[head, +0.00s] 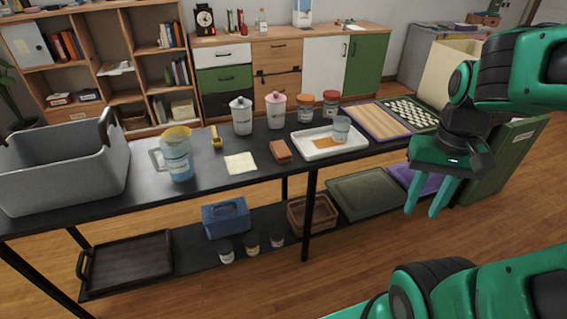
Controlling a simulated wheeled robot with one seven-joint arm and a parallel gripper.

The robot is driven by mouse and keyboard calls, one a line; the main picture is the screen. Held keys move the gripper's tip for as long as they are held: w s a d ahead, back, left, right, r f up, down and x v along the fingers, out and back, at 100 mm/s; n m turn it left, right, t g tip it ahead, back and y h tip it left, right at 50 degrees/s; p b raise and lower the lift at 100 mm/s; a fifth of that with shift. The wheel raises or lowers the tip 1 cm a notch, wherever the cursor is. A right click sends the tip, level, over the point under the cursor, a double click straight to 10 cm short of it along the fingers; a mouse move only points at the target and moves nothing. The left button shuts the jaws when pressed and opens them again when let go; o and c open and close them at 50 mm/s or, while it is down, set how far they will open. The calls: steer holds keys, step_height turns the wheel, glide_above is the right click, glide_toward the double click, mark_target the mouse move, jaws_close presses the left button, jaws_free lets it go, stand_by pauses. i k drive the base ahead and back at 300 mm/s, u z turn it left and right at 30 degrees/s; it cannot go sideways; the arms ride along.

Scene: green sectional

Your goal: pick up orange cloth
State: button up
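A flat orange cloth (326,142) lies in the white tray (310,155) on the black table. A clear bluish cup (341,131) stands in the tray at the cloth's right side; I cannot tell whether it rests on the cloth. My gripper (427,203) is to the right of the tray, in front of the table's right part. It points down, its two green fingers are apart, and nothing shows between them.
A brown block (281,151) and a cream cloth (240,163) lie left of the tray. Jars (305,107) stand behind it. A striped board (379,121) is to its right. A blue pitcher (176,155) and grey bin (60,171) stand further left.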

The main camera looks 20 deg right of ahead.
mark_target(279, 150)
steer(key=z, duration=0.3)
steer(key=i, duration=1)
steer(key=u, duration=0.35)
